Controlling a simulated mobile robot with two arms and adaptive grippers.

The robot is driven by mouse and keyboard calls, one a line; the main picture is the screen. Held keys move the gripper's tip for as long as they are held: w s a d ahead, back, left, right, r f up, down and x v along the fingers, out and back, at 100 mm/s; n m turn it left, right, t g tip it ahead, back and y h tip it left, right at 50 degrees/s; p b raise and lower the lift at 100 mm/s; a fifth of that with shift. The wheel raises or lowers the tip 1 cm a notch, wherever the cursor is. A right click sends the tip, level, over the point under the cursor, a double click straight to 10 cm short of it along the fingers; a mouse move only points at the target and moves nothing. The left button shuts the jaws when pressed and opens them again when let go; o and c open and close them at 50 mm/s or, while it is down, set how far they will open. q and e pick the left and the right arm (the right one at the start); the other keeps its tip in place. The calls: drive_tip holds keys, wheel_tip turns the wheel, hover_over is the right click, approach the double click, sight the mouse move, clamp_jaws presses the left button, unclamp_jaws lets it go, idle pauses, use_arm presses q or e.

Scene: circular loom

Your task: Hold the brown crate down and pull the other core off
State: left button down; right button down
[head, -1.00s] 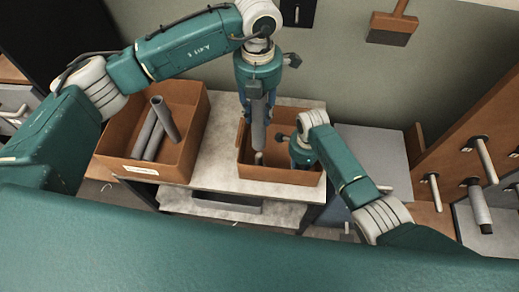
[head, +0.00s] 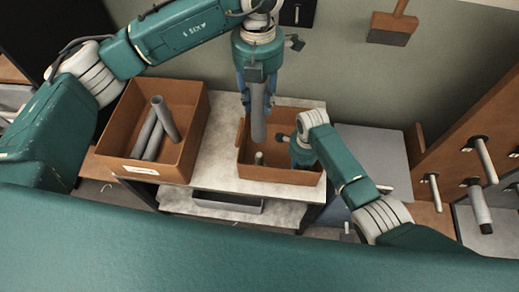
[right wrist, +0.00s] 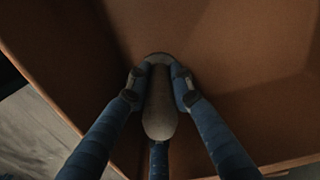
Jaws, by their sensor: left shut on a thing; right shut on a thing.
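The brown crate (head: 281,175) stands on the table, open side up, in the head view. My left gripper (head: 258,88) is shut on a grey core (head: 259,121) and holds it upright above the crate. A short pale peg (head: 258,157) stands inside the crate, below the core and apart from it. My right gripper (head: 301,156) reaches down inside the crate at its right. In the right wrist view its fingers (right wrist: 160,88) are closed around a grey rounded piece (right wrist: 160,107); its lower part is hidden.
A larger brown box (head: 183,168) with several grey tubes (head: 153,135) stands left of the crate. Pale table surface (head: 222,145) is clear between them. A wooden rack with pegs (head: 485,158) stands at the right.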

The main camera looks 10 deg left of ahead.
drive_tip(key=c, duration=1.4)
unclamp_jaws()
drive_tip(key=shift+c, duration=0.2)
wheel_tip(320, 180, up, 12)
drive_tip(key=shift+r, duration=0.1)
